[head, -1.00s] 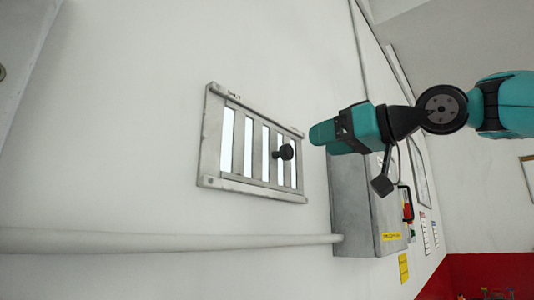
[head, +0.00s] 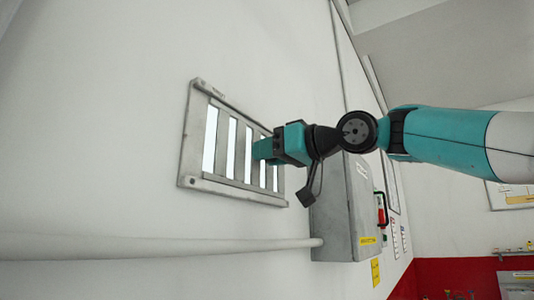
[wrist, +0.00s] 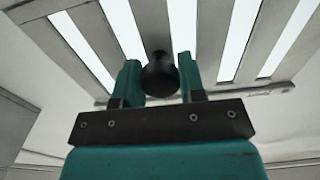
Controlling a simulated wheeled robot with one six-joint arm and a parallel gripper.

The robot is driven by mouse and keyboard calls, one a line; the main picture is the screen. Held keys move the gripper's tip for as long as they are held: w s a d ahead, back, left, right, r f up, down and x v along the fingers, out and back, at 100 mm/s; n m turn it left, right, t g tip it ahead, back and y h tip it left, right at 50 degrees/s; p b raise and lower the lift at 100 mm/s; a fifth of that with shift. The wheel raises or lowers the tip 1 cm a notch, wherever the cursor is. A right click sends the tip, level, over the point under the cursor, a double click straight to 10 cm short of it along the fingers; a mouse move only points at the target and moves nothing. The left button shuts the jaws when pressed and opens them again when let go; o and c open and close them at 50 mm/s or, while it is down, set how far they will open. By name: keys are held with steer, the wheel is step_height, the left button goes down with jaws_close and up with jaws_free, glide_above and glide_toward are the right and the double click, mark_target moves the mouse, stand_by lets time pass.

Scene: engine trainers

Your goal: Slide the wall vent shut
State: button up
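The wall vent (head: 197,137) is a metal frame with upright slats on the white wall; bright gaps show between the slats, so it stands open. Its round black knob (wrist: 160,75) shows in the wrist view, between the two teal fingers of my gripper (wrist: 160,80). The fingers are spread, with a small gap visible on each side of the knob. In the head view my gripper (head: 264,149) is at the right part of the vent and hides the knob.
A grey electrical box (head: 342,205) with a red switch stands on the wall right of the vent. A white pipe (head: 150,243) runs along the wall below. The wall left of the vent is clear.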

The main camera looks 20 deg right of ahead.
mark_target(246, 152)
jaws_close()
steer(key=shift+s+a+f+b, duration=0.1)
steer(key=shift+s+a+b, duration=0.35)
steer(key=shift+a, duration=0.2)
steer(key=shift+s+a+b, duration=0.4)
steer(key=shift+s+a, duration=0.05)
steer(key=shift+a, duration=0.15)
steer(key=shift+w+d, duration=0.1)
steer(key=o, duration=0.5)
jaws_free()
steer(key=shift+a, duration=0.2)
steer(key=shift+d, duration=0.1)
